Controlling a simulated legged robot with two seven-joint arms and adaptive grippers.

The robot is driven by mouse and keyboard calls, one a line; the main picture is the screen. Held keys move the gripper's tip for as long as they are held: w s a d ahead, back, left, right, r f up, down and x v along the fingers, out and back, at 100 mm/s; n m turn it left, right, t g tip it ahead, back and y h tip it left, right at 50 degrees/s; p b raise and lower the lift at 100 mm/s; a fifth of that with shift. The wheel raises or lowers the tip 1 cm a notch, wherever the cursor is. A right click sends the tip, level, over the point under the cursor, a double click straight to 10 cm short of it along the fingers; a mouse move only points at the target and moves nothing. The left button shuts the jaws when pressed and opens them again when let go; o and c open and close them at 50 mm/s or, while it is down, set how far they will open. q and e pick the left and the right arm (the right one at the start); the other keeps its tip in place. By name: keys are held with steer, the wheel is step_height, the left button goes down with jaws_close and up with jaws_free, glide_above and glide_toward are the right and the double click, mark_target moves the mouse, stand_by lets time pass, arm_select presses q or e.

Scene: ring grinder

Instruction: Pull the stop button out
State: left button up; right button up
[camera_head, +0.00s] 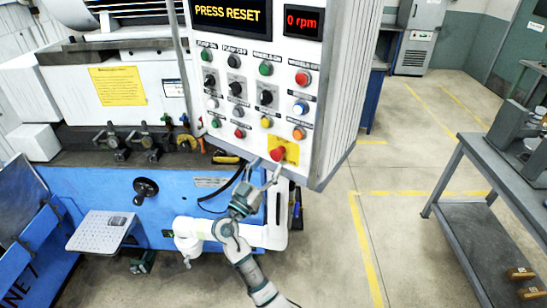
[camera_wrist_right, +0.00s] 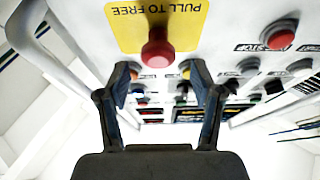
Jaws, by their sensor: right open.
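The stop button (camera_head: 277,154) is a red mushroom head on a yellow plate (camera_head: 291,149) at the lower part of the control panel. In the right wrist view, the red button (camera_wrist_right: 157,48) shows in front of the yellow plate reading "PULL TO FREE" (camera_wrist_right: 185,14). My right gripper (camera_head: 263,168) is just below and left of the button in the head view. In the right wrist view, its two fingers (camera_wrist_right: 163,80) are apart with nothing between them, and the button shows just beyond the tips. I cannot tell whether they touch it. My left gripper is not in view.
The panel (camera_head: 262,123) carries several other buttons and knobs close above the stop button. Its display reads "PRESS RESET" (camera_head: 231,14). The blue machine (camera_head: 115,190) stands behind at left. A grey table (camera_head: 490,180) stands at right, with open floor between.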

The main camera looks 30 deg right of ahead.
steer(key=v, duration=0.7)
steer(key=shift+a, duration=0.3)
